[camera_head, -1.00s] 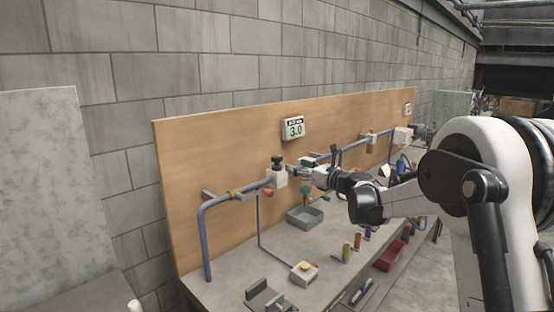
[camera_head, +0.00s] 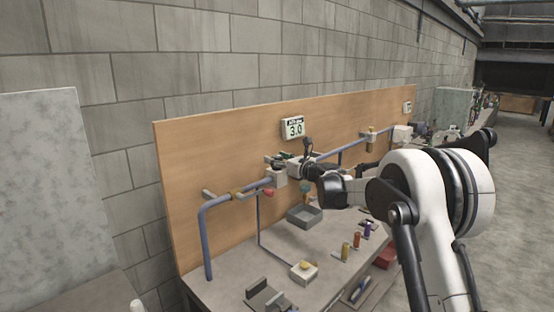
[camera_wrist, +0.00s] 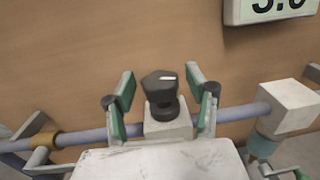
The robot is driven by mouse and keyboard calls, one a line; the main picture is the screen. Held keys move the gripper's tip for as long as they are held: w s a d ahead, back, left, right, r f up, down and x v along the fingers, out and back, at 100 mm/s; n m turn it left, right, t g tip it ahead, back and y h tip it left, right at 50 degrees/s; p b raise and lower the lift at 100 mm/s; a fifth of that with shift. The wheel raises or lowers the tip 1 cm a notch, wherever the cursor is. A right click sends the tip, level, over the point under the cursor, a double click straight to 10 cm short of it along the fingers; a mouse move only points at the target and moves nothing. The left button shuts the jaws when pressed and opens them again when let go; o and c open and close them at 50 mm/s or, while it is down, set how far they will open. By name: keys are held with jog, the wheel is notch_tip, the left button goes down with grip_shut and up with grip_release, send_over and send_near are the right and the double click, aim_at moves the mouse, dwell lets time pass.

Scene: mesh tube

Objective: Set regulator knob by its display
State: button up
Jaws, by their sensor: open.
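The regulator knob (camera_wrist: 161,91) is black with a white mark on its top. It sits on a white regulator block (camera_wrist: 168,126) on the blue pipe. The display (camera_head: 293,128) on the wooden board reads 3.0; its lower part shows at the upper right of the wrist view (camera_wrist: 268,8). My gripper (camera_wrist: 161,88) is open, its green-padded fingers on either side of the knob, with gaps visible on both sides.
The blue pipe (camera_head: 207,245) runs along the wooden board (camera_head: 175,160). A grey tray (camera_head: 305,217) stands below the gripper. A second display (camera_head: 407,107) hangs farther right.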

jog(key=c, duration=1.2)
jog(key=shift+w+f+n+g+y+b, duration=0.1)
jog(key=shift+f+n+g+y+b, duration=0.05)
jog(key=shift+n+g+y+b, duration=0.8)
jog(key=shift+n+g+y, duration=0.55)
jog(key=shift+g, duration=0.5)
jog(key=shift+n+g+y+b, duration=0.2)
jog(key=shift+n+g+y, duration=0.2)
jog(key=shift+n+g, duration=0.65)
jog(key=o, duration=1.2)
jog(key=v, duration=1.2)
